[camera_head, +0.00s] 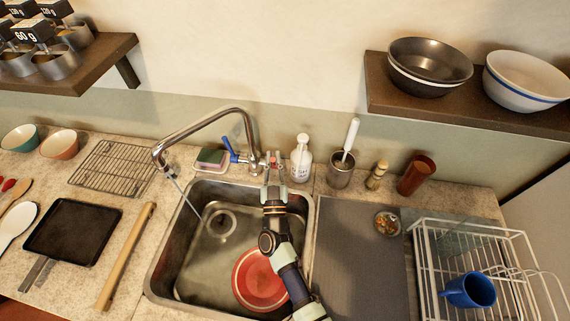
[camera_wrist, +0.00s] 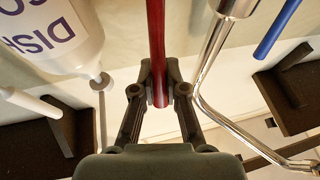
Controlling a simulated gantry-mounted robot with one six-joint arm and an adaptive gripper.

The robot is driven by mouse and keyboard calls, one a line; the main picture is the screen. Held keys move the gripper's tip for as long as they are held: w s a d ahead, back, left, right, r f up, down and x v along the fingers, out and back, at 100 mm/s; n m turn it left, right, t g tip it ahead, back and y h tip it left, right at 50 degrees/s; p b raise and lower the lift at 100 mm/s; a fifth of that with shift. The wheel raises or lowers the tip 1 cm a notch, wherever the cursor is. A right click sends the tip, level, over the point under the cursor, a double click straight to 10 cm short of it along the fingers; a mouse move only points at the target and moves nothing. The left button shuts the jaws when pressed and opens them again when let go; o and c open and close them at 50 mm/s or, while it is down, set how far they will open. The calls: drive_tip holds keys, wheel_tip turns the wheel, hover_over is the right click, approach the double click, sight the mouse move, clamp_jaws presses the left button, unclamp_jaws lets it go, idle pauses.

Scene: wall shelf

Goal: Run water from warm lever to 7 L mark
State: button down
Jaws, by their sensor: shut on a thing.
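The faucet (camera_head: 205,118) stands behind the sink (camera_head: 310,215), its bent spout reaching out over the left side. A thin stream of water (camera_head: 182,195) falls from the spout tip into the sink. The red lever (camera_wrist: 157,35) sits between the fingers of my gripper (camera_wrist: 160,92), which is shut on it. In the head view my gripper (camera_head: 273,172) is at the faucet's right side and mostly hides the lever. The blue lever (camera_head: 229,147) is on the faucet's left and also shows in the wrist view (camera_wrist: 277,28). No 7 L mark is readable.
A red dish (camera_head: 250,280) lies in the sink, partly behind my arm. A soap bottle (camera_head: 301,160) stands close right of my gripper, with a utensil pot (camera_head: 341,172) beyond. A sponge (camera_head: 210,158) is left of the faucet. A dish rack (camera_head: 425,235) stands far right.

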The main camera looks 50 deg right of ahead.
drive_tip(key=shift+f, duration=0.1)
drive_tip(key=c, duration=1.2)
unclamp_jaws()
wheel_tip(320, 180, up, 10)
drive_tip(key=shift+r, duration=0.1)
